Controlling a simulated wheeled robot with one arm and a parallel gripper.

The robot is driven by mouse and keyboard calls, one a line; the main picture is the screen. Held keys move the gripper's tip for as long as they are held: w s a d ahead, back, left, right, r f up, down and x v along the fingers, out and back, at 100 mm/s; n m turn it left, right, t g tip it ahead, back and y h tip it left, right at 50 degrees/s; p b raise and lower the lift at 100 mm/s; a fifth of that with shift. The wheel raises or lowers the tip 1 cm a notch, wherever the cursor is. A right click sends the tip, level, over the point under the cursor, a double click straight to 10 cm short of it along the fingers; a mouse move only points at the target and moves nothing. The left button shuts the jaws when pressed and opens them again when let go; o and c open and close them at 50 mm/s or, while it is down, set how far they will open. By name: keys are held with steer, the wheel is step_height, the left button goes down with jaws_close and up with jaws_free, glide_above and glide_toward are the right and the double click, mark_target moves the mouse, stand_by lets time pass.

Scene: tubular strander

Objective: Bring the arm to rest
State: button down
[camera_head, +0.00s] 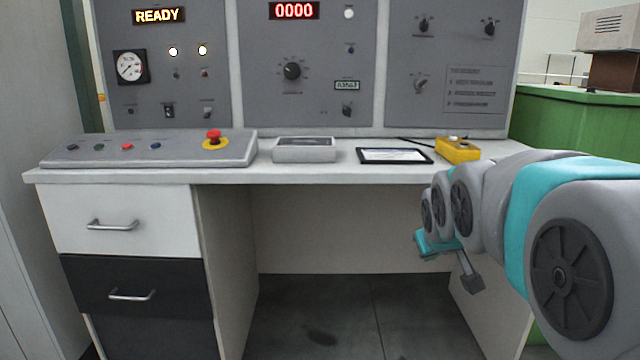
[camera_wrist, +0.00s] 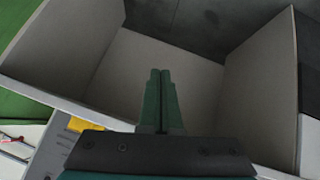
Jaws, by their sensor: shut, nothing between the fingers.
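My arm reaches in from the right in the head view, folded in front of the right side of the desk. My gripper (camera_head: 470,282) hangs low at its end, below the desktop's front edge and in front of the open knee space. In the wrist view my gripper (camera_wrist: 160,76) shows its two green fingers side by side, shut, with nothing between them. The fingers point toward the knee space under the desk and touch nothing that I can see.
The desk (camera_head: 350,174) carries a button panel with a red emergency stop (camera_head: 214,138), a grey tray (camera_head: 304,150), a tablet (camera_head: 394,156) and a yellow box (camera_head: 458,150). Drawers (camera_head: 125,225) stand at left. The control cabinet (camera_head: 300,70) reads READY and 0000. A green bench (camera_head: 570,130) stands right.

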steer(key=s+a+f+g, duration=0.2)
steer(key=s+f, duration=0.3)
steer(key=s, duration=0.6)
steer(key=s+a+f+m+g+y, duration=0.1)
steer(key=s+f+g, duration=0.4)
steer(key=s, duration=0.7)
steer(key=s+a+f+m+g, duration=0.1)
steer(key=s+a+f+g, duration=0.1)
steer(key=s+f, duration=0.4)
steer(key=s+g, duration=0.1)
steer(key=s, duration=0.4)
steer(key=shift+s+a+f+y+p, duration=0.2)
steer(key=shift+a+f+y+p, duration=0.1)
steer(key=shift+a+y, duration=0.1)
steer(key=shift+a, duration=0.1)
